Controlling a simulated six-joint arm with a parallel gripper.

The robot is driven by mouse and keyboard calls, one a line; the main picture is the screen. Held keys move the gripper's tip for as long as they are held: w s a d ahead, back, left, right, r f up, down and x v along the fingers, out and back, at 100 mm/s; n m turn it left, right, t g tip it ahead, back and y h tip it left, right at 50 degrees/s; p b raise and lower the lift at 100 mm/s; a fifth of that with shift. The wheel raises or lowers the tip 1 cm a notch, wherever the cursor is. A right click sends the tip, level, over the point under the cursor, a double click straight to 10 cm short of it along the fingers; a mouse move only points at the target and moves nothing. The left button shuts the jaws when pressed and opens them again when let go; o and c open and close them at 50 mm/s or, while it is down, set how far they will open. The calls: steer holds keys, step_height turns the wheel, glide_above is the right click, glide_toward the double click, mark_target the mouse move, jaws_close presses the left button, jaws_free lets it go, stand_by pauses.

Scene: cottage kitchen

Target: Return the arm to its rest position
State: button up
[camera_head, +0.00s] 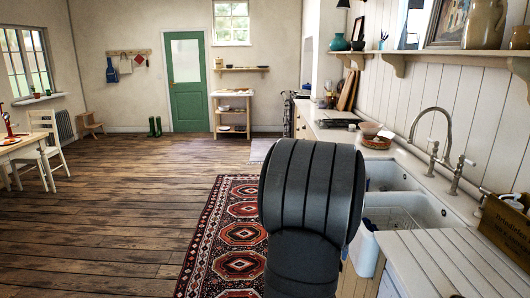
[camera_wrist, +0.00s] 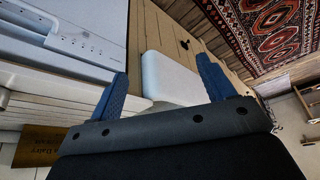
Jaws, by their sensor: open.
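My gripper (camera_wrist: 162,70) shows in the wrist view, with its two blue fingers spread apart and nothing held between them. A white, smooth, rounded block (camera_wrist: 168,75), which looks like the front of the sink, shows beyond the gap between the fingers. In the head view my dark grey arm rises in front of the sink counter, and my gripper is hidden there.
A white double sink (camera_head: 392,177) with a tall tap (camera_head: 437,138) is right of my arm. A ribbed drainboard (camera_head: 440,262) and a wooden crate (camera_head: 507,232) are at the lower right. A red patterned rug (camera_head: 222,232) and open floor lie left.

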steer(key=shift+w+a+f, duration=0.1)
steer(key=shift+w+a, duration=0.1)
steer(key=shift+a, duration=0.35)
steer(key=shift+w+a+f, duration=0.1)
steer(key=shift+w+a, duration=0.1)
steer(key=shift+a, duration=0.35)
steer(key=o, duration=0.6)
steer(key=shift+c, duration=0.2)
steer(key=shift+d, duration=0.1)
